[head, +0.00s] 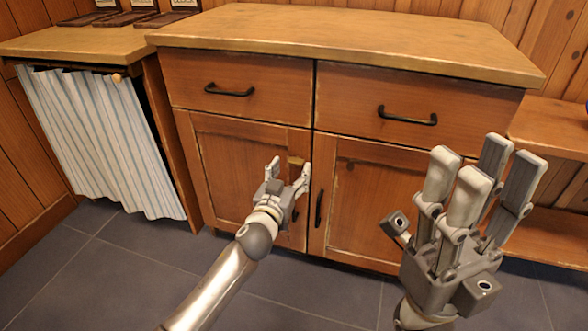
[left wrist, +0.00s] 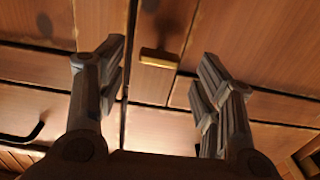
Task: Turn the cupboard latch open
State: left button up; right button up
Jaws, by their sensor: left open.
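The latch (head: 295,160) is a small brass-coloured bar at the upper right corner of the left cupboard door (head: 235,170). It also shows in the left wrist view (left wrist: 160,58), lying crosswise beside the seam between the doors. My left gripper (head: 288,172) is open in front of the latch, its fingers either side of it in the picture. In the left wrist view the fingers (left wrist: 165,85) stand wide apart with the latch between and beyond them, with no contact visible. My right gripper (head: 482,172) is raised at the right, its fingers upright and apart, empty.
The right door (head: 360,190) has a dark upright handle (head: 319,208). Two drawers with black handles (head: 229,91) sit above the doors. A striped curtain (head: 100,140) hangs at the left, and a low wooden bench (head: 550,130) stands at the right.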

aim_at(294, 164)
pick_arm(q)
jog(key=shift+b+x, duration=0.5)
jog(key=shift+x, duration=1.2)
jog(key=shift+c, duration=0.2)
jog(key=c, duration=1)
